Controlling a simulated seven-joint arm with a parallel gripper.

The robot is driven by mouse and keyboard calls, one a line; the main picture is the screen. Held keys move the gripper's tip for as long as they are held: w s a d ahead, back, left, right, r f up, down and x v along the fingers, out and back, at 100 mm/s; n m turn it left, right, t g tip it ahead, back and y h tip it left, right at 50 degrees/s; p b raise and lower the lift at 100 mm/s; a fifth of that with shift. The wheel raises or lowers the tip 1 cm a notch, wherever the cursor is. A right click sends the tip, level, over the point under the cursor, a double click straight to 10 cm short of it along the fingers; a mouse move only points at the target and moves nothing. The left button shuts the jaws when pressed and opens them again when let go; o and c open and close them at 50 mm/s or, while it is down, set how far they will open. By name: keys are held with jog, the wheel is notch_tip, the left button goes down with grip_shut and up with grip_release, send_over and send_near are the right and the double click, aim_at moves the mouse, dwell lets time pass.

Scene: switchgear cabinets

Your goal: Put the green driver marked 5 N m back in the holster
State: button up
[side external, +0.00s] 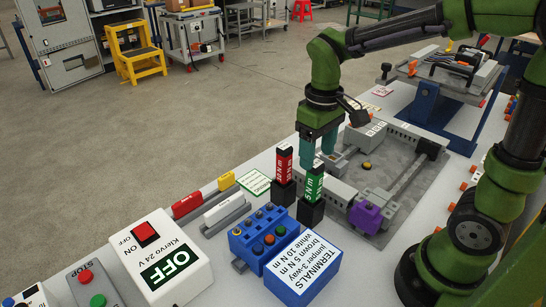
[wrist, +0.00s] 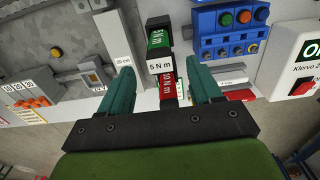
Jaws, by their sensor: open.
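The green driver (side external: 314,184) has a black top and stands upright with its lower end in a black holster block (side external: 311,213). In the wrist view the green driver (wrist: 158,39) lies at top centre, above a white "5 N m" label (wrist: 160,66). A red driver (side external: 283,163) stands upright in a similar block beside it; it also shows in the wrist view (wrist: 167,88). In the wrist view, my fingers (wrist: 163,88) flank the line of drivers without visible contact.
A blue button box (side external: 264,236), a "TERMINALS" box (side external: 303,268) and a white "OFF" box (side external: 165,262) stand in front and left. A grey panel with rails (side external: 375,185) and a purple block (side external: 365,216) lies to the right.

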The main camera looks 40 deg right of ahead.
notch_tip(320, 180, up, 4)
jog(key=shift+f, duration=0.15)
jog(key=shift+s+r, duration=0.15)
jog(key=shift+r, duration=0.1)
jog(key=s+r+m+t+y, duration=0.1)
jog(key=s+m+t+y, duration=0.1)
jog(key=s+m+t, duration=0.2)
jog(key=shift+s+r+t, duration=0.3)
jog(key=shift+s+t, duration=1.25)
jog(key=shift+t, duration=0.05)
